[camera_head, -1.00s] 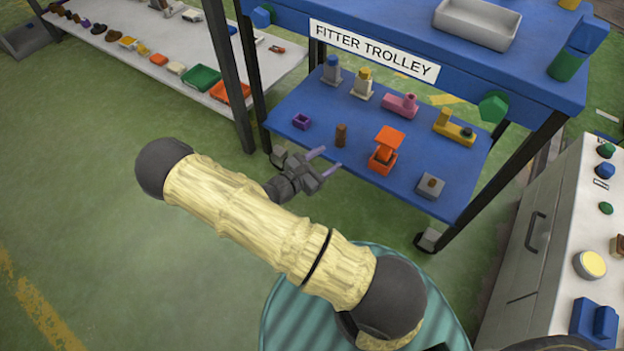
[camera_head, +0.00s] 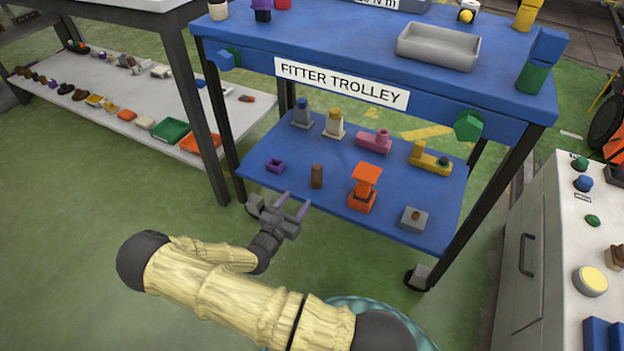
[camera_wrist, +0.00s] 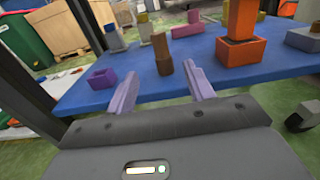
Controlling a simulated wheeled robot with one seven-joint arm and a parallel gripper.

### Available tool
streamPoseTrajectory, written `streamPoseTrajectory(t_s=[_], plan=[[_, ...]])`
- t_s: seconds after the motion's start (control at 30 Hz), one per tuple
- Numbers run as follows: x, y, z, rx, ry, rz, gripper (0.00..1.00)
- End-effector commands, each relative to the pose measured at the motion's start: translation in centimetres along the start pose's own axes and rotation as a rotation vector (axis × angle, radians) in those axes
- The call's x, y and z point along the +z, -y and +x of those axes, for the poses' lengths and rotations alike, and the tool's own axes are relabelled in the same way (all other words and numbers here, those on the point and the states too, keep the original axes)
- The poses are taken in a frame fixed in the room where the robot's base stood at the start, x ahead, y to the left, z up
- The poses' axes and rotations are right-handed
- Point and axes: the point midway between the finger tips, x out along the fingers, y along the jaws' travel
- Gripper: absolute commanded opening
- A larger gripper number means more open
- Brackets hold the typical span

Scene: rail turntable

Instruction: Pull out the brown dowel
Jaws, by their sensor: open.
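A brown upright dowel-like post (camera_head: 316,177) stands on the blue lower shelf of the trolley, near its front edge. It also shows in the wrist view (camera_wrist: 162,55), beyond my fingers and roughly between them. A shorter brown peg (camera_head: 415,214) sits in a grey block (camera_head: 413,222) near the shelf's front right. Part of that block shows at the right of the wrist view (camera_wrist: 304,41). My gripper (camera_head: 296,199) is open and empty, its two purple fingers pointing toward the shelf's front edge. It is apart from both brown pieces.
On the same shelf (camera_head: 340,190), a purple socket (camera_head: 275,166) stands left of the post and an orange stand (camera_head: 363,190) right of it. Pink (camera_head: 373,142) and yellow (camera_head: 430,158) pieces stand behind. The trolley's upper deck (camera_head: 360,60) hangs above; a white cabinet (camera_head: 540,240) stands right.

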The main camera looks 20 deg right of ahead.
Motion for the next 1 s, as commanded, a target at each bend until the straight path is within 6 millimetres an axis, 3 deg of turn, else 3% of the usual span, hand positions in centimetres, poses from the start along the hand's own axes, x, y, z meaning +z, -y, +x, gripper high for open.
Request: streamPoseTrajectory(t_s=[0.7,1.0], plan=[[-0.3,0.1,11.6,-0.002,0.001,0.002,0.53],[-0.1,0.0,14.3,0.000,0.000,0.001,0.53]])
